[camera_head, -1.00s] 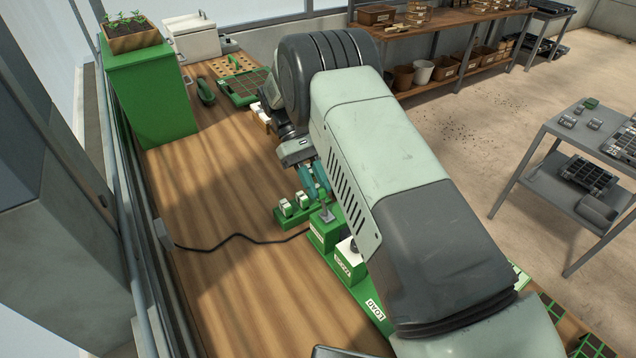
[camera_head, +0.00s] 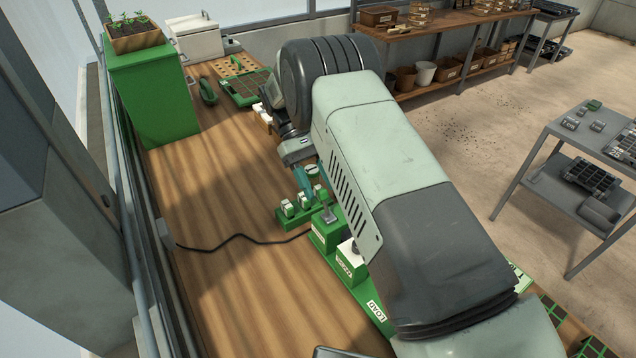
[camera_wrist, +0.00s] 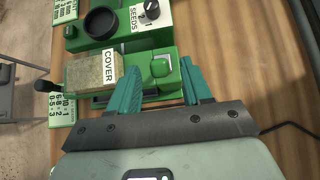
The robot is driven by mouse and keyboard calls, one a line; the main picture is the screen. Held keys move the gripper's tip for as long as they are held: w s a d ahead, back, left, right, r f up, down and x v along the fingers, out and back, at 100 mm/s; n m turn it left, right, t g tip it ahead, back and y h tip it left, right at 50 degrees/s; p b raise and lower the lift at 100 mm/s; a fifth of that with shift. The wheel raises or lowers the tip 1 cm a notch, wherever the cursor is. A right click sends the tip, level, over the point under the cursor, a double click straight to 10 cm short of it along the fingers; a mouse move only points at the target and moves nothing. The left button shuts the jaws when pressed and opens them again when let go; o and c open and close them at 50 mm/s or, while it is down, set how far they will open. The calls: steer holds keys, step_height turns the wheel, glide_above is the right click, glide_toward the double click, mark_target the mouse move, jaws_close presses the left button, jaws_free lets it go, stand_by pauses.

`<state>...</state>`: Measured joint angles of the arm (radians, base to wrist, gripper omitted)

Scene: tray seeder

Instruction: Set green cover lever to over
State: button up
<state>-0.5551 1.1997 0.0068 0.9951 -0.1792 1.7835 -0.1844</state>
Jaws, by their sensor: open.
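In the wrist view a green lever with a rounded knob (camera_wrist: 160,68) stands on a green block, just right of the white COVER label (camera_wrist: 108,68). My gripper (camera_wrist: 160,64) is open, with one teal finger on each side of the lever. I cannot tell whether either finger touches it. In the head view my gripper (camera_head: 308,190) is low over the green seeder parts, partly hidden by my arm. The markings for the lever's positions are not readable.
In the wrist view a brown granular block (camera_wrist: 92,72) sits left of the label. A black round cup (camera_wrist: 101,22) and a SEEDS dial (camera_wrist: 151,10) lie beyond. In the head view a black cable (camera_head: 238,237) crosses the bench (camera_head: 215,290), which has clear wood at left.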

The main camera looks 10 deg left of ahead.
steer(key=v, duration=0.3)
steer(key=shift+r, duration=0.45)
step_height(320, 180, up, 6)
glide_above(322, 189)
steer(key=w+a, duration=0.3)
steer(key=shift+s+d, duration=0.15)
steer(key=shift+s, duration=0.05)
steer(key=shift+f, duration=0.1)
